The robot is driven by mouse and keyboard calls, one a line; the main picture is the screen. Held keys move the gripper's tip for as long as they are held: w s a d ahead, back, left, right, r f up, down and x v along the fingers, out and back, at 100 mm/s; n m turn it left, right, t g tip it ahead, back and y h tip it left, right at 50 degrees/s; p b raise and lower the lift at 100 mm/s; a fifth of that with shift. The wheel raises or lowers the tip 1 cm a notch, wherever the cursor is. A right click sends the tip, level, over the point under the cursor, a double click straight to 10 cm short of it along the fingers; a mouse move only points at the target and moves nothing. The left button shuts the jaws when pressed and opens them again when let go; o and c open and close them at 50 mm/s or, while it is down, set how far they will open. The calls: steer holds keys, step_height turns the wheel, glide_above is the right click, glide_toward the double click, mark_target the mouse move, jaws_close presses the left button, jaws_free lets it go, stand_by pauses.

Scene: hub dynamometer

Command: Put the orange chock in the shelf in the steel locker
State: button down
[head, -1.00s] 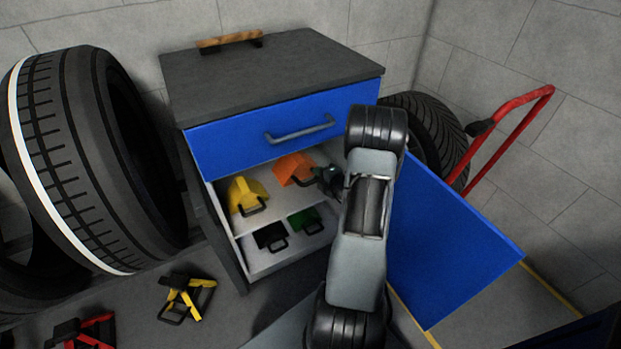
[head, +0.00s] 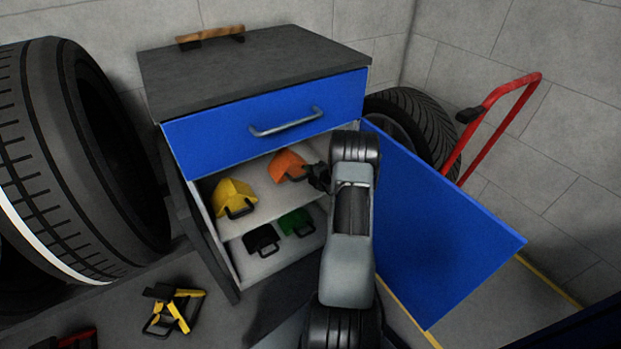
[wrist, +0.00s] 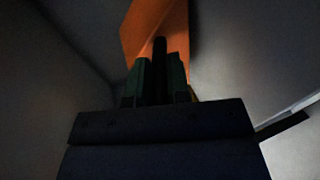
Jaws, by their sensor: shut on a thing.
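The orange chock (head: 287,166) is inside the steel locker (head: 255,67), at the right of its upper shelf (head: 262,202). My gripper (head: 318,177) reaches into the open locker from the right and is shut on the chock's dark handle. In the wrist view the orange chock (wrist: 155,28) shows just beyond the fingers (wrist: 160,78). The chock looks at or just above the shelf surface; I cannot tell whether it touches. Part of its right side is hidden by my gripper.
A yellow chock (head: 234,196) is left on the same shelf. Black (head: 261,240) and green (head: 296,222) chocks are on the lower level. The blue door (head: 440,225) stands open at right. A large tire (head: 75,160) is at left, and a yellow-black stand (head: 173,311) is on the floor.

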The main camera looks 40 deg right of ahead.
step_height(320, 180, down, 2)
steer(key=shift+f+b, duration=0.15)
steer(key=shift+b, duration=0.35)
steer(key=c, duration=1.1)
jaws_free()
steer(key=p+v, duration=0.4)
steer(key=v, duration=0.8)
